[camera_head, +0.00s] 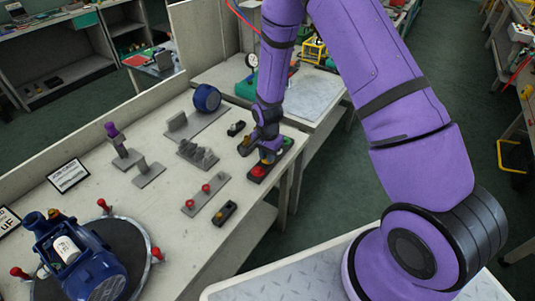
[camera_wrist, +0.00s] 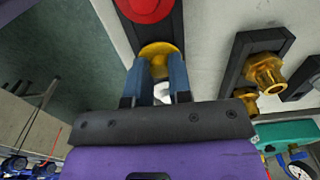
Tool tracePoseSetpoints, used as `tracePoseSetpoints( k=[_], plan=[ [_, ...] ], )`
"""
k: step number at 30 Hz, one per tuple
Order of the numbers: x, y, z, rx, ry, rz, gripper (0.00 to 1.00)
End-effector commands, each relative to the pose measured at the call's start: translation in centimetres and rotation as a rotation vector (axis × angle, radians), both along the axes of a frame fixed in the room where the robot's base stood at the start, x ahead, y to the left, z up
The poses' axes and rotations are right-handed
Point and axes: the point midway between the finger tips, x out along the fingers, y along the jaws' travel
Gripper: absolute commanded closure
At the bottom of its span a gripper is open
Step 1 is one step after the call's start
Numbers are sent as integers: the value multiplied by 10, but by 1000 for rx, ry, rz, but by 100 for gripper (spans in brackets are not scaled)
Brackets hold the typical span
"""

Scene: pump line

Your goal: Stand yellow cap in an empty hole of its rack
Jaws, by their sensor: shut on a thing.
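The yellow cap (camera_wrist: 160,48) is between the fingertips of my gripper (camera_wrist: 163,70), which is shut on it. The cap is over the dark rack (camera_wrist: 178,22), in line with a red cap (camera_wrist: 148,8) that stands in the rack. I cannot tell whether the yellow cap is inside a hole or just above one. In the head view my gripper (camera_head: 268,155) points down at the rack near the right edge of the bench; the red cap (camera_head: 258,170) shows at its near end. The yellow cap is hidden there by my gripper.
A dark rack with brass fittings (camera_wrist: 265,70) stands beside the caps' rack. A grey plate with red knobs (camera_head: 205,190), a small dark holder (camera_head: 225,213) and a blue cylinder (camera_head: 207,98) are on the bench. A blue pump (camera_head: 85,262) is at the lower left.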

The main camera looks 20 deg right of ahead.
Motion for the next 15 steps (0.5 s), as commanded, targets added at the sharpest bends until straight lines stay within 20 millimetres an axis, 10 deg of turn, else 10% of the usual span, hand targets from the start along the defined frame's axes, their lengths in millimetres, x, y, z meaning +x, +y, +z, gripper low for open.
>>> tracePoseSetpoints(
  k=[15],
  plan=[
    [0,0,-5,-1,-1,1,100]
  ],
)
